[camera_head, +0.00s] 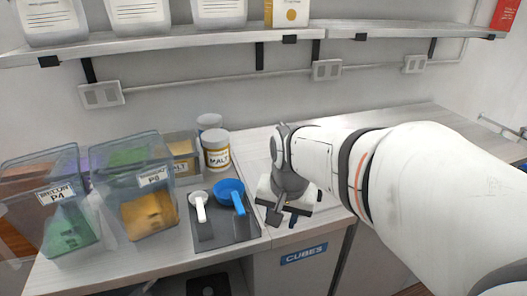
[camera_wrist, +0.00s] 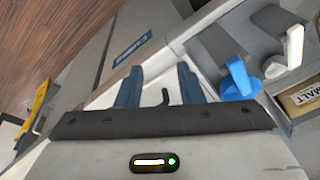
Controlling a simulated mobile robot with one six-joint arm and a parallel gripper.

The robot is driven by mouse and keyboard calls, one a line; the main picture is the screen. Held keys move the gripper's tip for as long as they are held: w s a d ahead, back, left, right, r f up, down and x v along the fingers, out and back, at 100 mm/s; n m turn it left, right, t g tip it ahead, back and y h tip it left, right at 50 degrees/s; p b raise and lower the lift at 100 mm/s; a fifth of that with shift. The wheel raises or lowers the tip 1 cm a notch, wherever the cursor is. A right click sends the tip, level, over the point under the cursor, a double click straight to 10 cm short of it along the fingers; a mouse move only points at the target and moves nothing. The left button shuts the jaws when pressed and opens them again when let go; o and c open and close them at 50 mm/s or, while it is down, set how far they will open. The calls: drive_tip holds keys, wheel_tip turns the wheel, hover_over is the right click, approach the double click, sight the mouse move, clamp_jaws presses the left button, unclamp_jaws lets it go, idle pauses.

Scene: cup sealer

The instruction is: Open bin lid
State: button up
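The bin, labelled CUBES (camera_head: 304,253), is set into the counter front; its label also shows in the wrist view (camera_wrist: 128,56). A pale panel in the counter top above the label looks like its lid (camera_head: 333,208), lying flat and closed. My gripper (camera_head: 285,216) hangs over the panel's front edge, pointing down. In the wrist view its two blue-grey fingers (camera_wrist: 160,88) are spread apart. A small dark hook-like piece (camera_wrist: 165,97), perhaps the lid handle, shows between them; neither finger visibly touches it. My arm hides part of the panel.
A dark mat (camera_head: 221,232) with a white scoop (camera_head: 199,206) and a blue scoop (camera_head: 231,192) lies just left of my gripper. Clear containers (camera_head: 137,190) stand further left, and a MALT jar (camera_head: 216,150) behind. A wall shelf (camera_head: 200,38) runs above.

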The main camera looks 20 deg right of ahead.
drive_tip(key=w+d+r+m+p, duration=0.2)
drive_tip(key=w+d+m, duration=0.8)
drive_tip(key=d+m, duration=0.1)
drive_tip(key=x, duration=0.7)
drive_tip(key=shift+w+d+f+p, duration=0.15)
drive_tip(key=shift+w+f+p, duration=0.15)
drive_tip(key=shift+f+p, duration=0.05)
clamp_jaws()
